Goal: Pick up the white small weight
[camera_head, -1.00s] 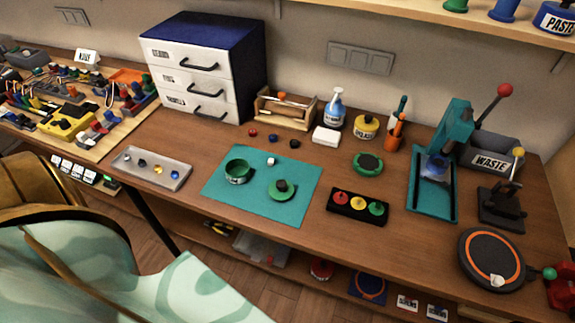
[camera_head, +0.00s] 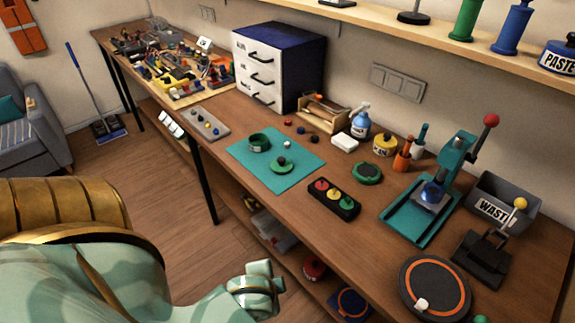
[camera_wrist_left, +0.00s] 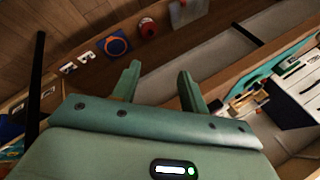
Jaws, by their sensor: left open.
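Another small white piece (camera_head: 421,304) sits on the round black plate with an orange ring at the front right. I cannot tell by sight which one is the weight. My left gripper (camera_wrist_left: 160,85) is open and empty in the left wrist view, its two green fingers apart over the lower shelf and floor. In the head view my left arm is low in front of the bench, away from both white pieces. My right gripper is not in view.
On the bench, a black block with red, yellow and green pieces (camera_head: 334,198) lies in front of the mat. A grey tray (camera_head: 212,132) is left of it. A teal press (camera_head: 400,222) and a waste bin (camera_head: 528,217) stand at the right.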

